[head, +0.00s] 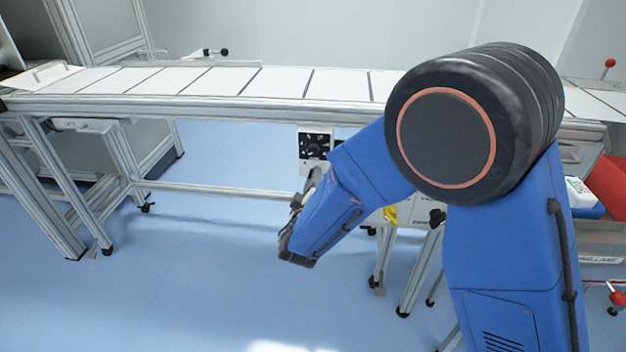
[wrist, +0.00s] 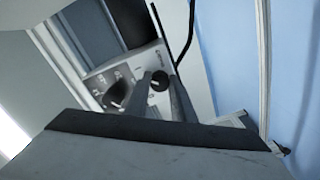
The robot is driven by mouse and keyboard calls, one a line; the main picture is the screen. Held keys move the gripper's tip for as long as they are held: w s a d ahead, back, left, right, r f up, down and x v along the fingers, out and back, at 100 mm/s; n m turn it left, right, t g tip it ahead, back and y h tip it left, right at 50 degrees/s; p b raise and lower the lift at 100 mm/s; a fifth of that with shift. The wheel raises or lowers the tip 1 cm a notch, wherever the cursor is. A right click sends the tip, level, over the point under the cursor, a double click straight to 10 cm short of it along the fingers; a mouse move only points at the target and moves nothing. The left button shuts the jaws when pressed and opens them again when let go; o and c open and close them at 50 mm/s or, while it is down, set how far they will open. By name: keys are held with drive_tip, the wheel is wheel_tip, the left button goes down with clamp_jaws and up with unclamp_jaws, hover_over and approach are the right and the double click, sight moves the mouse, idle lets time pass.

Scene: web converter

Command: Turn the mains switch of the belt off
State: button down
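A light switch box (head: 304,140) with a black square face and a round knob hangs under the front rail of the belt (head: 250,103). My gripper (head: 315,178) is just below this box in the head view, its fingertips small and partly hidden. In the wrist view, a pale panel (wrist: 201,90) carries a larger black rotary knob (wrist: 117,94) with printed marks around it, and a smaller black knob (wrist: 158,80). The two fingers of my gripper (wrist: 161,76) stand apart, one on each side of the smaller knob. I cannot tell whether they touch it.
The belt carries several white sheets. Metal legs and a low crossbar (head: 230,191) stand below it. A red bin (head: 607,184) and a red-ball lever (head: 609,63) are at the right. Blue floor (head: 180,270) is clear in front.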

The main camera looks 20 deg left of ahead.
drive_tip(key=shift+n, duration=0.4)
drive_tip(key=n, duration=1.7)
drive_tip(key=shift+n, duration=0.3)
idle(0.4)
drive_tip(key=c, duration=1.5)
unclamp_jaws()
drive_tip(key=v, duration=1.7)
drive_tip(key=shift+s+a, duration=0.1)
drive_tip(key=shift+s, duration=0.15)
